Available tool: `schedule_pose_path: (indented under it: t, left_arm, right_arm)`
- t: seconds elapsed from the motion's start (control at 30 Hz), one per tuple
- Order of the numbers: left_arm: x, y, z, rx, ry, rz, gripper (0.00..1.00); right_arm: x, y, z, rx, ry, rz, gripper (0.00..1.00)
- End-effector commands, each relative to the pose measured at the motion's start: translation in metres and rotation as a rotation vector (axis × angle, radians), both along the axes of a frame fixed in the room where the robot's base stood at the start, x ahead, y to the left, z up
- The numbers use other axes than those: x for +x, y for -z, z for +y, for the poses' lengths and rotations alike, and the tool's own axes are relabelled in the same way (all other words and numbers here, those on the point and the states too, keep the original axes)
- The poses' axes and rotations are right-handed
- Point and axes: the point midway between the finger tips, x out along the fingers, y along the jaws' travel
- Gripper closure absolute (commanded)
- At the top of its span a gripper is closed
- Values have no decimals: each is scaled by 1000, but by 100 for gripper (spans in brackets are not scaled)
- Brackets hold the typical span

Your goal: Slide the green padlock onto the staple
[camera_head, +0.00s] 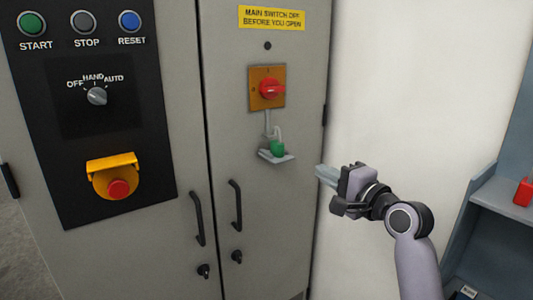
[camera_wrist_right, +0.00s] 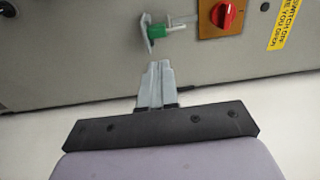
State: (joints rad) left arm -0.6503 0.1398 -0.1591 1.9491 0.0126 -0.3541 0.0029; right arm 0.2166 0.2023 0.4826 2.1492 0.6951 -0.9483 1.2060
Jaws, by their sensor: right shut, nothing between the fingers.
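The green padlock (camera_head: 277,148) is upright at the small grey ledge (camera_head: 268,156) on the cabinet door, its pale shackle pointing up. The thin grey staple (camera_head: 267,120) hangs below the switch plate, close beside the shackle; I cannot tell whether the shackle passes through it. My right gripper (camera_head: 320,172) is shut and empty, to the right of the ledge and apart from the padlock. In the right wrist view its fingers (camera_wrist_right: 157,66) point at the padlock (camera_wrist_right: 156,31), with a gap between. My left gripper is not in view.
The red rotary switch (camera_head: 271,89) sits on an orange plate above the staple. Black door handles (camera_head: 236,205) are below the ledge. A control panel (camera_head: 90,120) with buttons is at left. A shelf (camera_head: 500,200) with a red object stands at far right.

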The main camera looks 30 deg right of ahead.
Motion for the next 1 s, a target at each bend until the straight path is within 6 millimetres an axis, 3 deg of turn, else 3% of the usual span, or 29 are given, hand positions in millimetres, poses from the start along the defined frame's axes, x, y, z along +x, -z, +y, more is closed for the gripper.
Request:
schedule_pose_path:
  t: [0.17, 0.7, 1.0]
  left_arm:
    - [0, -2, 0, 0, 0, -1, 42]
    - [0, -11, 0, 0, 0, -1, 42]
    - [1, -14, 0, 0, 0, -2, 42]
  right_arm:
    - [15, -1, 0, 5, 0, -2, 100]
    - [100, -1, 3, 1, 0, 0, 100]
    - [131, 0, 4, 0, 0, 1, 100]
